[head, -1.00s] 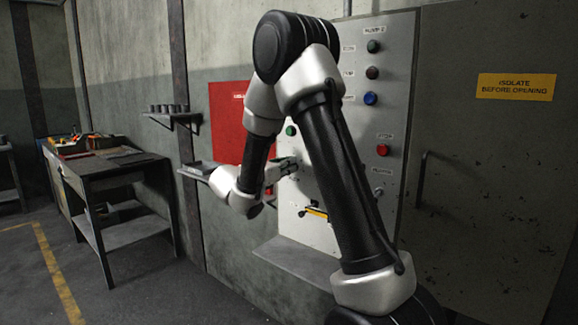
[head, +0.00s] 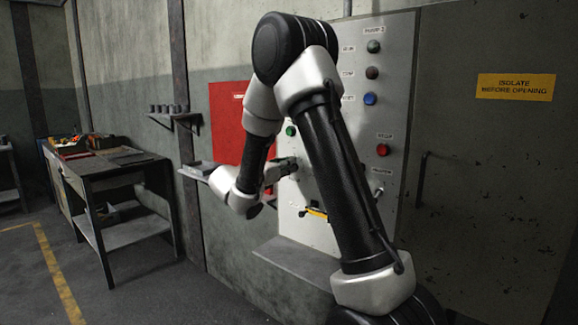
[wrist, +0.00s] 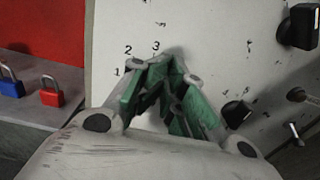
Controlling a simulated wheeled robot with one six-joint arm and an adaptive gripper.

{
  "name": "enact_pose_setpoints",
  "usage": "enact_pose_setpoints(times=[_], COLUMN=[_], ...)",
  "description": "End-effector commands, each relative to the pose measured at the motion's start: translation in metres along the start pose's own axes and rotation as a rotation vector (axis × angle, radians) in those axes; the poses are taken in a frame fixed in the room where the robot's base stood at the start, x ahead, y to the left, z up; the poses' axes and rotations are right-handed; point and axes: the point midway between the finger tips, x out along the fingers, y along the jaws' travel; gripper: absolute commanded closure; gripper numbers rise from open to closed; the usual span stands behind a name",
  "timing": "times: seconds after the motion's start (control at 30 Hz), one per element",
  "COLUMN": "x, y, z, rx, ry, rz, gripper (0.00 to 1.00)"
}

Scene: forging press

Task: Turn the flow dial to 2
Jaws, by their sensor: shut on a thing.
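My gripper (wrist: 174,72) is shut at the panel's face in the wrist view, its green-padded fingers close together around the spot where the flow dial sits. The dial itself is hidden behind the fingers, so I cannot see where it points. The printed numbers 1, 2 and 3 show on the panel (wrist: 205,30) just left of and above the fingertips. In the head view my gripper (head: 281,171) is at the left part of the light grey panel (head: 400,60), partly hidden by my arm.
A black knob (wrist: 299,27) and a second dark knob (wrist: 237,111) stand out to the right. A blue padlock (wrist: 10,84) and a red padlock (wrist: 51,92) are on a shelf at left. A yellow-marked handle (head: 316,212) is low on the panel, above a ledge.

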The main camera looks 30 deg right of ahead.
Motion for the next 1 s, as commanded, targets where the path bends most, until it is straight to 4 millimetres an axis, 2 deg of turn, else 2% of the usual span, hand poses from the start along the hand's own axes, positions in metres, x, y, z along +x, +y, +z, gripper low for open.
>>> enact_pose_setpoints(times=[0.03, 0.53, 1.0], x=[-0.005, -0.005, -0.006], y=[0.013, 0.015, -0.006], z=[-0.001, -0.001, 0.002], rx=[0.006, 0.005, 0.005], ry=[0.004, 0.004, 0.003], rz=[0.035, 0.035, 0.033], gripper=[1.00, 1.00, 1.00])
